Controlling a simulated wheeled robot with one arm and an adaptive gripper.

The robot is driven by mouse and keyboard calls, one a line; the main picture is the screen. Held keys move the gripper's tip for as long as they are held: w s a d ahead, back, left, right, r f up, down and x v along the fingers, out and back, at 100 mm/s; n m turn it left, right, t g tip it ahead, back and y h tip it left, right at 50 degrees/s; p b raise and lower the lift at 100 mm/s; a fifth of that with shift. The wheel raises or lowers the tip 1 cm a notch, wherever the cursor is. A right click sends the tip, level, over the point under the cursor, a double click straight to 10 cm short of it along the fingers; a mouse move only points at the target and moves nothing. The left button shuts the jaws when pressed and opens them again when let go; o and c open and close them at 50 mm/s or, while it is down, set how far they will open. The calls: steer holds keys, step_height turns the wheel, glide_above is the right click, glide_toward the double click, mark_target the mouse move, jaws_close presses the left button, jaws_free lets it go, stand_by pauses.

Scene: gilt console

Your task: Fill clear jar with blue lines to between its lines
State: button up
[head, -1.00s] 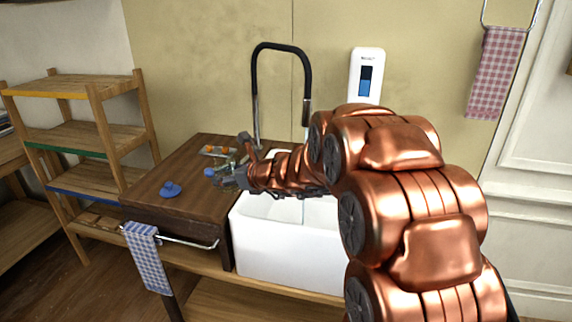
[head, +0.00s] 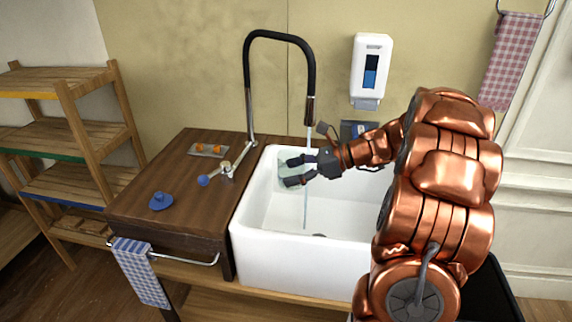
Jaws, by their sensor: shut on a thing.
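My gripper (head: 296,172) is over the left part of the white sink (head: 290,255), its dark fingers shut on the clear jar (head: 289,160). The jar looks pale and greenish, and the fingers cover part of it. Its blue lines and water level are too small to tell. A thin water stream (head: 305,212) falls from the black tap (head: 311,85) into the sink. It passes close to the gripper, just right of the jar. I cannot tell whether any water enters the jar. The tap's blue-ended lever (head: 204,181) is at the left, over the counter.
The wooden counter (head: 150,222) left of the sink holds a blue object (head: 161,201) and a small tray (head: 195,152) with orange things. A dispenser (head: 371,60) hangs on the wall. A checked cloth (head: 142,275) hangs in front.

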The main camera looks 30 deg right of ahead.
steer(key=shift+d, duration=0.35)
steer(key=shift+w+d+f, duration=0.4)
steer(key=shift+w+d, duration=0.3)
steer(key=shift+w, duration=0.1)
steer(key=shift+w+d+f+p, duration=0.25)
steer(key=shift+w+d, duration=0.7)
steer(key=shift+d, duration=0.15)
steer(key=shift+w+d+f+p, duration=0.2)
steer(key=shift+w+d+f, duration=0.05)
steer(key=shift+w+d, duration=0.75)
steer(key=shift+d, duration=0.15)
steer(key=w+d+p, duration=0.4)
steer(key=d+p, duration=0.1)
steer(key=p, duration=0.2)
steer(key=shift+w+d, duration=0.25)
steer(key=shift+d, duration=0.15)
stand_by(3.5)
